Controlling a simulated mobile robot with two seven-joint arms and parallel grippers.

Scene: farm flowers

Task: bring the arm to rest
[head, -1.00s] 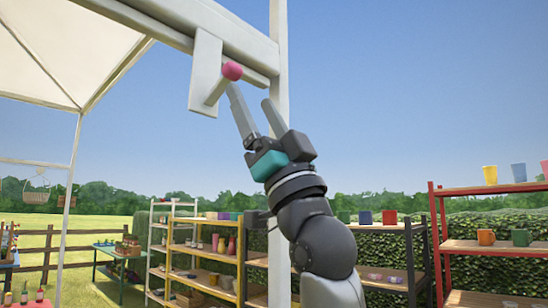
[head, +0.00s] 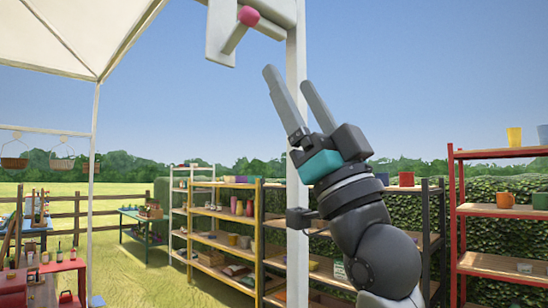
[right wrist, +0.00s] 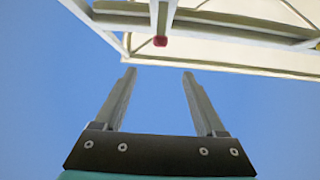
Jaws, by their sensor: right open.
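My right gripper (head: 288,82) is raised in front of the sky with its two grey fingers apart and nothing between them. In the right wrist view the fingers of my right gripper (right wrist: 158,75) point up toward the canopy frame, with only sky between them. A lever with a pink knob (head: 248,16) sticks out from a white plate (head: 219,32) above and left of the fingertips, apart from them. The pink knob also shows in the right wrist view (right wrist: 160,41), beyond the fingertips. My left gripper is not in view.
A white canopy post (head: 297,200) stands just behind my right arm. A yellow shelf (head: 235,215), a dark shelf (head: 424,240) and a red shelf (head: 500,210) with pots stand behind. A green table (head: 142,217) is at left. Open air surrounds the gripper.

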